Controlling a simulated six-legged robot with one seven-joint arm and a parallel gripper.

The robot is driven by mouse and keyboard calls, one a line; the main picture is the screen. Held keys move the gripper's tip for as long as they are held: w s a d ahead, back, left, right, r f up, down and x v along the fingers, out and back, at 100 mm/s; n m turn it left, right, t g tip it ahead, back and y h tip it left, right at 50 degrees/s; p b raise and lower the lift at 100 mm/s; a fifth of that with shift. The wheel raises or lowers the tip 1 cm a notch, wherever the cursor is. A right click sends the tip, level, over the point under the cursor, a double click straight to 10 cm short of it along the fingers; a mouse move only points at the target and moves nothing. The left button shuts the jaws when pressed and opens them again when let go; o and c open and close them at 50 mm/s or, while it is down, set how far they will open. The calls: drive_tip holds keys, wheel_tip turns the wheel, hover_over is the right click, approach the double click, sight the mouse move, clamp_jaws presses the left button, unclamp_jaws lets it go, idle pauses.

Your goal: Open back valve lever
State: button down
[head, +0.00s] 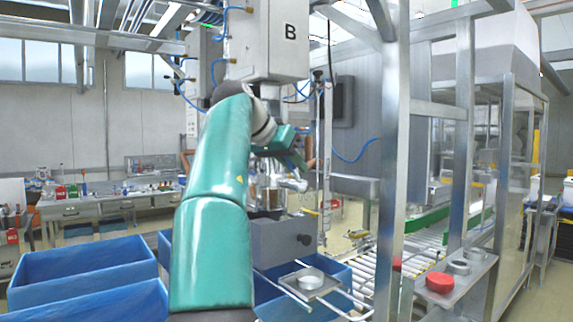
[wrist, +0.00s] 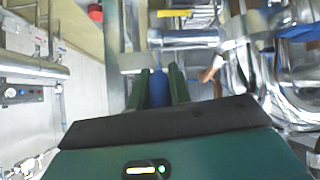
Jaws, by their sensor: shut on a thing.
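In the wrist view, the two green fingers of my gripper (wrist: 160,76) stand on either side of a blue handle (wrist: 159,90), shut on it. It looks like the grip of a valve lever; its pivot and most of its length are hidden or unclear. A pale metal fitting (wrist: 133,63) and pipe lie just beyond the fingertips. In the head view, my green arm reaches up to the metal piping (head: 290,184) below the box marked B (head: 290,32). There my arm hides the handle, and the fingertips cannot be made out.
A yellow handle (wrist: 175,13) and shiny pipes (wrist: 285,85) are close by in the wrist view. In the head view, a metal frame post (head: 393,150) stands right of my arm, with blue crates (head: 85,262) at lower left and a roller conveyor (head: 425,245) at right.

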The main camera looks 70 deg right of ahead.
idle(0.4)
drive_tip(key=c, duration=1.3)
unclamp_jaws()
drive_tip(key=shift+a+r, duration=0.1)
drive_tip(key=shift+a, duration=0.05)
drive_tip(key=w+a+r, duration=0.1)
drive_tip(key=w+a, duration=0.2)
drive_tip(key=a, duration=0.4)
drive_tip(key=w+a+r, duration=0.2)
drive_tip(key=w+a, duration=0.1)
drive_tip(key=a, duration=0.4)
drive_tip(key=shift+w, duration=0.35)
drive_tip(key=shift+a, duration=0.1)
